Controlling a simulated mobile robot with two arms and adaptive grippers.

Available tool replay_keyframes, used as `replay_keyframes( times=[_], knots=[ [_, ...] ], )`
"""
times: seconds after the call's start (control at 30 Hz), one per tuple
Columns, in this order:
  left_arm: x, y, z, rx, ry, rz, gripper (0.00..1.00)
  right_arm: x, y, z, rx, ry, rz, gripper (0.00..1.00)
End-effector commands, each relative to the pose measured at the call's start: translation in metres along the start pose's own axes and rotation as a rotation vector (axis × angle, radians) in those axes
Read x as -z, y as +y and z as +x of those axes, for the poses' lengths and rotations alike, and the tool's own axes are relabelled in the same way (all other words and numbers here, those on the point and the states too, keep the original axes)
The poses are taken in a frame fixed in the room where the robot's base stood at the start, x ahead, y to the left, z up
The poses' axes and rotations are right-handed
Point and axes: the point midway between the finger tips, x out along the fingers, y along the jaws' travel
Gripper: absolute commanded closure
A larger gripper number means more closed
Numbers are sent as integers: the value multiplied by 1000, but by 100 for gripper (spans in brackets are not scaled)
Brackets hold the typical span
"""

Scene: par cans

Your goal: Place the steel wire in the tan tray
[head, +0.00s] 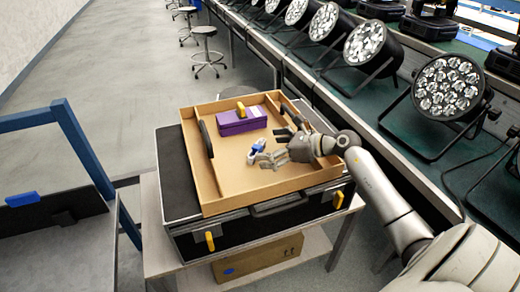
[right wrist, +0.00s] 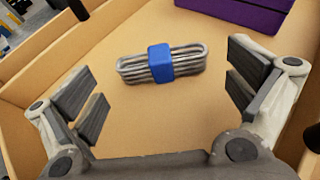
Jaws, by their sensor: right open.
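The steel wire (right wrist: 187,63) is a grey coiled bundle with a blue band around its middle. It lies on the floor of the tan tray (right wrist: 105,132), and in the head view it shows small (head: 256,148) inside the tray (head: 262,201). My right gripper (head: 262,162) reaches into the tray from the right, with its fingers near the wire. In the right wrist view my right gripper (right wrist: 162,96) is open, fingers wide apart, with the wire ahead of and between them and nothing held. My left gripper is not in view.
A purple box (head: 240,121) with a yellow item on top sits in the tray's far part. The tray rests on a black case (head: 179,170) on a table. A bench with several stage lights (head: 448,95) runs along the right.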

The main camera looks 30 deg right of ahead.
Motion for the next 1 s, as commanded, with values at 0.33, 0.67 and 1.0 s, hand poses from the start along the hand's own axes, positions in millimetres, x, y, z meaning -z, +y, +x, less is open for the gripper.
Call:
replay_keyframes(
  times=[0.33, 0.67, 1.0],
  knots=[
    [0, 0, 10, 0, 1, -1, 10, 2, 0, -64, 1, 3, 0, 0],
    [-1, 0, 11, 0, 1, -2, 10, 0, 0, -82, -1, 1, -1, 0],
    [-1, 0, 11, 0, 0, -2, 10, 0, 0, -81, -1, 0, -1, 0]
  ],
)
